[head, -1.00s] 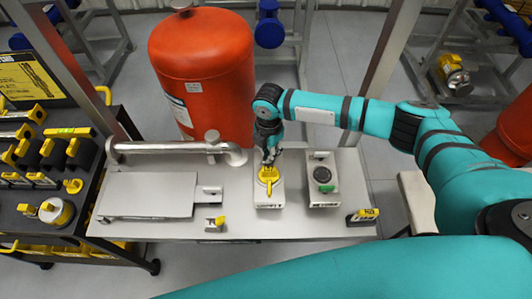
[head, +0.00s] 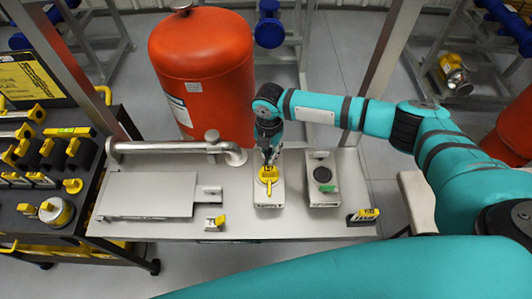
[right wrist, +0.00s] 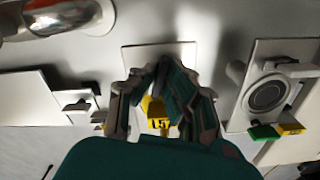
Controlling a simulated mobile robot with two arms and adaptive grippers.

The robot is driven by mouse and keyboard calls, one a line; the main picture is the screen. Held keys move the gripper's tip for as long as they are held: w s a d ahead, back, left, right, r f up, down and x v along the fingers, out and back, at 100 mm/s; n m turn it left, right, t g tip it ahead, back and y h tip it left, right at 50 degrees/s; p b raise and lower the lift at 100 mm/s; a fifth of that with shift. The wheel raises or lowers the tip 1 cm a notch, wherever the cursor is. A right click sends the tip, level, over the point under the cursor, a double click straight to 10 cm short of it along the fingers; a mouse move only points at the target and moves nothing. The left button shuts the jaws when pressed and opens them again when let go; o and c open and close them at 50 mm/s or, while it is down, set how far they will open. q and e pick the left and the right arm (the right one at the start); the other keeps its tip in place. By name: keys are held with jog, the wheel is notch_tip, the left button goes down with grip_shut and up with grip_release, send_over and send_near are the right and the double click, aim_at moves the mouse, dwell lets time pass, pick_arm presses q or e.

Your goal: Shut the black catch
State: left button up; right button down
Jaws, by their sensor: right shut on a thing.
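My right gripper (head: 269,163) is shut on a yellow handle (head: 267,174) on a white box in the middle of the bench. In the right wrist view, its fingers (right wrist: 164,68) come together above the box, and a yellow tag (right wrist: 157,112) shows between them. I cannot tell for sure which part is the black catch. A round black part (head: 322,174) sits on the white box to the right, and it also shows in the right wrist view (right wrist: 266,95). My left gripper is not in view.
A grey panel (head: 150,193) with a small latch (head: 209,192) lies left on the bench. A metal pipe (head: 165,147) runs behind it, near a red tank (head: 205,70). A yellow-tagged block (head: 363,216) stands at the front right edge. A tool cart (head: 45,190) is at the left.

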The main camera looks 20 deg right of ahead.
jog(key=n, duration=0.3)
jog(key=shift+n, duration=0.5)
jog(key=c, duration=1.4)
grip_release()
jog(key=shift+r, duration=0.1)
notch_tip(320, 180, up, 5)
jog(key=p, duration=0.4)
jog(key=shift+f, duration=0.2)
jog(key=shift+r+p, duration=0.85)
jog(key=shift+r, duration=0.25)
